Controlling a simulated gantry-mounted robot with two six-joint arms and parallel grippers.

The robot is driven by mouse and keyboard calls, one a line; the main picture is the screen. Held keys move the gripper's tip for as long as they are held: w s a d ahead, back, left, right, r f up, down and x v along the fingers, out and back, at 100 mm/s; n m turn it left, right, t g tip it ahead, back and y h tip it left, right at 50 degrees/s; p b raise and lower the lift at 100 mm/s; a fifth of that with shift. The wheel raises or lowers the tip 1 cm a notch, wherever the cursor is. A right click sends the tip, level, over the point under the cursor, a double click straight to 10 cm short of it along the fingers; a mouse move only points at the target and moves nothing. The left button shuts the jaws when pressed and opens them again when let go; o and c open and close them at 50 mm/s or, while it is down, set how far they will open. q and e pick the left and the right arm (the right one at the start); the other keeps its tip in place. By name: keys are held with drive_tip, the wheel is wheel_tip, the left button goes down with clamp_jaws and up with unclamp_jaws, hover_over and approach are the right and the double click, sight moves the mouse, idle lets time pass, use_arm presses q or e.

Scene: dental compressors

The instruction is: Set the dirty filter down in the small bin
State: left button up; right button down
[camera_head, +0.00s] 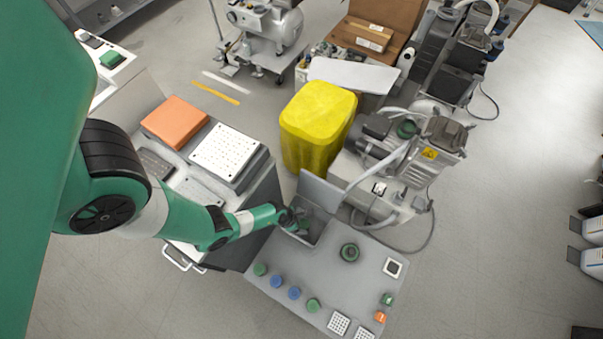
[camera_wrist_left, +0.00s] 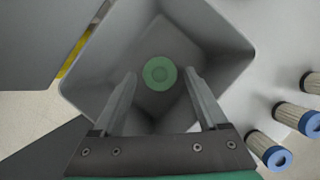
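The small bin (camera_head: 313,229) is a grey open box at the back left corner of the grey work table. My left gripper (camera_head: 291,218) points down into it. In the left wrist view the bin (camera_wrist_left: 215,45) surrounds the fingers. A round green-topped piece, apparently the dirty filter (camera_wrist_left: 160,73), shows inside the bin, between and beyond the fingertips. My left gripper (camera_wrist_left: 160,77) is open, with a visible gap between each finger and the green top. The filter's lower body is hard to make out. My right gripper is not in view.
Several filters with green and blue caps (camera_head: 294,293) stand along the table's left front edge. A grey upright panel (camera_head: 320,191) stands behind the bin, with a yellow bin (camera_head: 318,115) beyond. A compressor (camera_head: 410,150) is at the back right.

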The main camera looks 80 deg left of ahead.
use_arm(q)
drive_tip(key=p+v, duration=0.9)
drive_tip(key=v, duration=0.3)
drive_tip(key=shift+r+p, duration=0.2)
drive_tip(key=shift+p, duration=0.1)
drive_tip(key=shift+w, duration=0.15)
